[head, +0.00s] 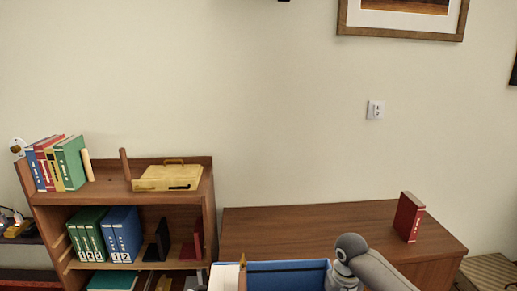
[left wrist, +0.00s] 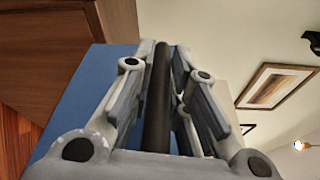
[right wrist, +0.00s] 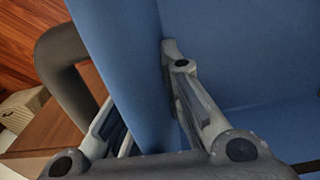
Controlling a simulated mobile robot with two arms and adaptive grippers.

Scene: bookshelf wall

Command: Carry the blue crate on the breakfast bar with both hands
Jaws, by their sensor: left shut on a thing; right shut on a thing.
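The blue crate (head: 288,276) shows at the bottom edge of the head view, cut off by the frame. In the left wrist view my left gripper (left wrist: 163,50) is shut on a dark upright bar, seemingly the crate's handle, in front of the crate's blue side (left wrist: 75,105). In the right wrist view my right gripper (right wrist: 140,80) is shut on the crate's blue wall (right wrist: 120,60), one finger inside and the other partly hidden outside. A dark curved handle (right wrist: 58,70) stands beside it. My left gripper is hidden in the head view.
A brown wooden counter (head: 310,222) lies beyond the crate, mostly bare, with a red book (head: 408,217) upright at its right. A bookshelf (head: 207,200) stands left, holding books and a yellow case (head: 168,177). A striped box (head: 488,272) sits at lower right.

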